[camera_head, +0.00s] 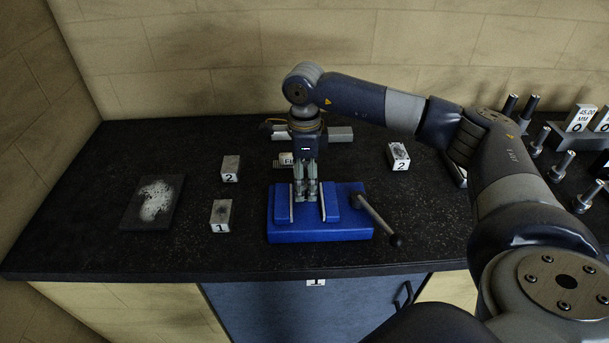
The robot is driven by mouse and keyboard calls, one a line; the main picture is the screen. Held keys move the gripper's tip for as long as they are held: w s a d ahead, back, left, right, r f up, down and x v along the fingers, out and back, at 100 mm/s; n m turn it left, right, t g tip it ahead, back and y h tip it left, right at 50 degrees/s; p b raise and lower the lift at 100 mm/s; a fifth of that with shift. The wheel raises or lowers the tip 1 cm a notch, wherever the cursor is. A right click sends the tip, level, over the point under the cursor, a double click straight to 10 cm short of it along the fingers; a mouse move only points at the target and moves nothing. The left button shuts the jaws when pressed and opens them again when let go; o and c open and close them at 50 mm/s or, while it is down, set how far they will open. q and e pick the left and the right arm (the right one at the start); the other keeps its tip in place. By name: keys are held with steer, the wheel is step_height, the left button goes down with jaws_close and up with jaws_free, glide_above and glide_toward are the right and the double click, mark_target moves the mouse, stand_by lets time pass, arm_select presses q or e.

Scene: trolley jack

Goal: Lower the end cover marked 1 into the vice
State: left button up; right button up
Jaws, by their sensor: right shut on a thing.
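My right gripper (306,192) points straight down over the blue vice (320,236), its fingertips between the two upright jaws. It is shut on a small part that the fingers mostly hide; I cannot read any mark on it. The vice has a dark handle with a round knob at its right. A small grey block marked 1 (221,216) stands on the bench left of the vice, apart from it. My left gripper is not in view.
Blocks marked 2 stand behind at left (230,169) and at right (398,157). A speckled dark plate (154,203) lies at far left. A partly hidden labelled block (285,159) is behind my gripper. Several metal posts stand at the right. The bench's front left is clear.

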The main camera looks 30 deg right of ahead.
mark_target(305, 205)
steer(key=shift+w+f+b, duration=0.1)
steer(key=shift+f+b, duration=2.3)
steer(key=shift+f, duration=0.8)
steer(key=o, duration=1.6)
steer(key=shift+c, duration=0.2)
steer(key=shift+o, duration=0.2)
step_height(305, 205, up, 12)
steer(key=shift+r, duration=0.1)
